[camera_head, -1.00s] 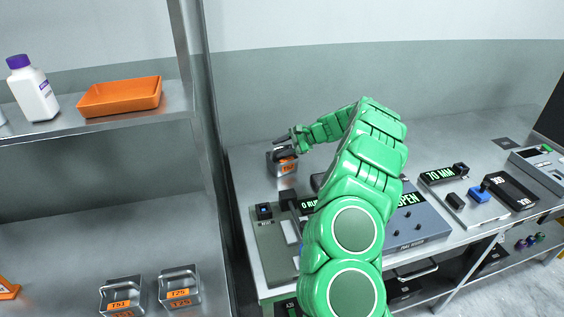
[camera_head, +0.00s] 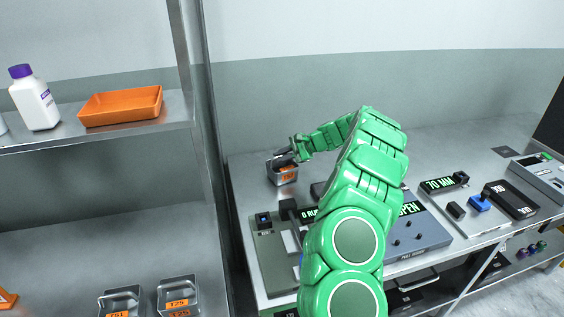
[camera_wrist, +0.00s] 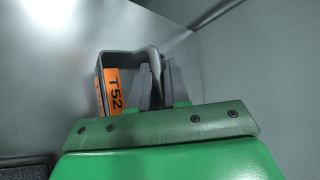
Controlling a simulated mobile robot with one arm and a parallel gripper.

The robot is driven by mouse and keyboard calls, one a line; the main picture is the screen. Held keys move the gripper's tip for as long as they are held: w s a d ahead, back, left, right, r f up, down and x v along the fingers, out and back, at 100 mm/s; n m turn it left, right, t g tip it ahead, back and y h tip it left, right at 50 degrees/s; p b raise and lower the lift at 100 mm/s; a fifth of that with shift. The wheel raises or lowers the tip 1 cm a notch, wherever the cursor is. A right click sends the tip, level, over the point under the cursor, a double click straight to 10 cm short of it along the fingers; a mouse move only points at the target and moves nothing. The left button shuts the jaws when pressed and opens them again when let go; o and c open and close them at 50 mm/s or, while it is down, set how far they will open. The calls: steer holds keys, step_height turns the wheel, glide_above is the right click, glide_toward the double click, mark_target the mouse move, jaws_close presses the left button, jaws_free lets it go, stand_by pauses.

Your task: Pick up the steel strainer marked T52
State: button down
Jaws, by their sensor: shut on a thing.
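The steel strainer marked T52 (camera_wrist: 103,68) is a small grey metal box with an orange label. In the wrist view the label reads T52. In the head view the strainer (camera_head: 283,177) stands at the far left corner of the steel bench, with its label mostly too small to read. My gripper (camera_wrist: 160,75) is shut on the strainer's raised handle, one finger on each side. In the head view my gripper (camera_head: 288,155) reaches it from the upper right. The fingers hide part of the strainer. I cannot tell whether it touches the bench.
Strainers marked T51 (camera_head: 121,300) and T25 (camera_head: 178,296) stand on the lower shelf at left. An orange tray (camera_head: 122,106) and a white bottle (camera_head: 36,100) are on the upper shelf. A shelf post (camera_head: 196,110) stands left of the bench. Control boxes (camera_head: 424,232) occupy the bench front.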

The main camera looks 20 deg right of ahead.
step_height(320, 180, up, 3)
steer(key=shift+r, duration=0.1)
steer(key=s+a+r, duration=0.1)
steer(key=s+r, duration=0.8)
steer(key=s, duration=0.5)
steer(key=shift+a+r, duration=0.25)
